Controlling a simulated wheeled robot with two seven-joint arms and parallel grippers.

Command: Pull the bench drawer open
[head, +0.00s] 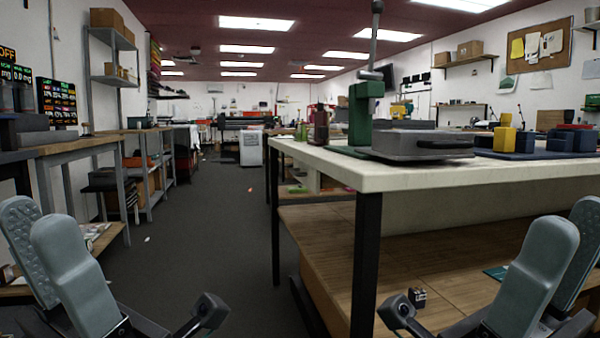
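A bench (330,168) with a pale top and dark legs stands at the right. I cannot make out a drawer front or handle on it. A second, wood-topped bench (85,145) stands at the left, and no drawer is clear there either. My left gripper (33,212) is at the lower left, its two grey fingers pointing up and apart, with nothing between them. My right gripper (568,222) is at the lower right, in front of the pale-topped bench, its fingers also apart and empty. Both grippers are clear of the benches' tops.
A green press (362,115), a grey box (415,144) and blue and yellow blocks (506,135) stand on the pale top. A wooden lower shelf (440,250) sits beneath it. A dark floor aisle (205,230) is open between the benches.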

